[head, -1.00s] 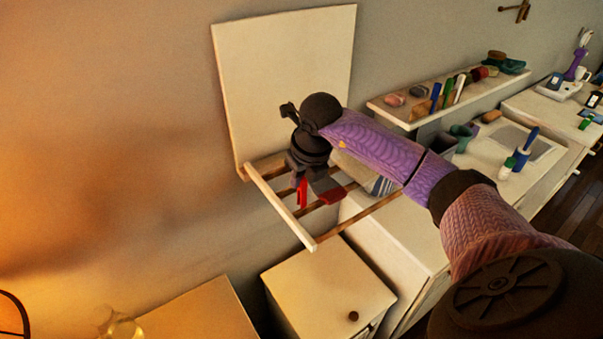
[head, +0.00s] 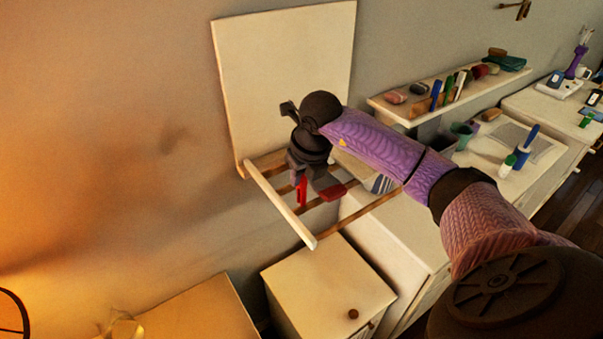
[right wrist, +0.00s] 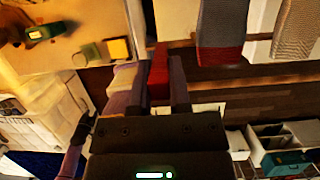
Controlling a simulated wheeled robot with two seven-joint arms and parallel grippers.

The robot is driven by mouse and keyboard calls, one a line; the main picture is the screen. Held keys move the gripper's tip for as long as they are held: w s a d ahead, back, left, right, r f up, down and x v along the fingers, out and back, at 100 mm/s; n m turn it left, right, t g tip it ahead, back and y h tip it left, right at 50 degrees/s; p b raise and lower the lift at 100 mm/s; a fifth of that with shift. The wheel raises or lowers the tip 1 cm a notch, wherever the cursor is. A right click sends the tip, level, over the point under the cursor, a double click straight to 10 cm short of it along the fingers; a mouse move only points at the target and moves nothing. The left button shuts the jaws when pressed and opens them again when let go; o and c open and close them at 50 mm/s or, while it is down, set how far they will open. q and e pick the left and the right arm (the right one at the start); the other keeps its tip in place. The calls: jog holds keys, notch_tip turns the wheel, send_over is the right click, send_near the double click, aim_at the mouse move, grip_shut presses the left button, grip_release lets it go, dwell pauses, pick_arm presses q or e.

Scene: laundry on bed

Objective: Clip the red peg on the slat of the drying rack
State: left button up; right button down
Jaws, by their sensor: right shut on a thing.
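The drying rack has a white back panel (head: 285,85) on the wall and a fold-out frame of wooden slats with a white front rail (head: 278,202). My right gripper (head: 303,174) points down over the slats, shut on the red peg (head: 302,191). In the right wrist view the red peg (right wrist: 158,75) sits between the two fingers, its far end close to a wooden slat (right wrist: 180,43). I cannot tell whether the peg touches or straddles that slat. My left gripper is not in view.
A grey sock with a red end (right wrist: 221,50) and a patterned cloth (right wrist: 298,30) hang close beside the gripper. A white cabinet (head: 328,285) stands below the rack. A shelf with small items (head: 448,92) is to the right. The wall left of the rack is bare.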

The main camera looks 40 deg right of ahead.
aim_at(303, 189)
jog(key=shift+f+b, duration=2.2)
jog(key=shift+f, duration=0.6)
jog(key=shift+c, duration=2.4)
grip_release()
jog(key=v, duration=1)
